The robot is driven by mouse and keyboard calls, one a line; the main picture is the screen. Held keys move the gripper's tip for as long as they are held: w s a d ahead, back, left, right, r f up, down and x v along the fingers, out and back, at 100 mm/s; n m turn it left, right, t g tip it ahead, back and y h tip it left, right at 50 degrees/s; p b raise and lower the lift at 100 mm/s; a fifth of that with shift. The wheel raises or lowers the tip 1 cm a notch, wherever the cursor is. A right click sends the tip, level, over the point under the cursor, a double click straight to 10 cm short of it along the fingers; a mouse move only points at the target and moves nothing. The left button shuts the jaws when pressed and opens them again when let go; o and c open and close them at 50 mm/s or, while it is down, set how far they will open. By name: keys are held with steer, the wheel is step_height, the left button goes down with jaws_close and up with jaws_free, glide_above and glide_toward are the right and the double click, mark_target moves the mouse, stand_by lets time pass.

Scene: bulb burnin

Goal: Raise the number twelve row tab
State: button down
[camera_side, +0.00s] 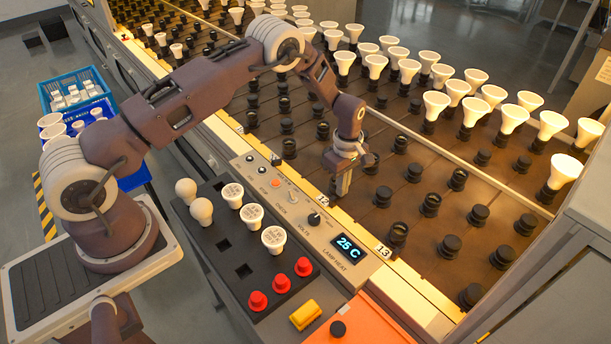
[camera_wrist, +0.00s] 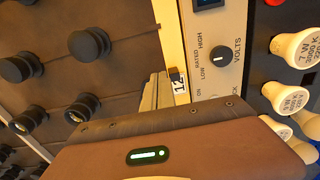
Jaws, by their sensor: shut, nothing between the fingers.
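The number twelve label (camera_side: 323,200) is on the pale rail along the front of the bulb rack. In the wrist view the same label (camera_wrist: 179,86) shows beside a small dark tab (camera_wrist: 176,76). I cannot tell from these views whether that tab is up or down. My gripper (camera_side: 339,196) points down at the rack's front edge, just right of the label, shut and empty. In the wrist view my fingers (camera_wrist: 158,86) are close beside the label and tab, partly hidden by my gripper body. I cannot tell if they touch the tab.
The number thirteen label (camera_side: 382,250) is further along the rail. Dark sockets (camera_side: 431,204) stand right of my gripper; lit bulbs (camera_side: 513,117) fill the far rows.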

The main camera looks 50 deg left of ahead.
mark_target(338, 205)
steer(key=shift+f, duration=2.2)
steer(key=shift+r, duration=0.15)
steer(key=shift+s+r, duration=0.15)
steer(key=shift+s, duration=0.3)
stand_by(0.5)
steer(key=shift+w+r, duration=0.35)
steer(key=shift+r, duration=0.2)
steer(key=shift+w+r, duration=0.3)
steer(key=shift+r, duration=0.2)
step_height(338, 205, up, 6)
steer(key=shift+r, duration=0.1)
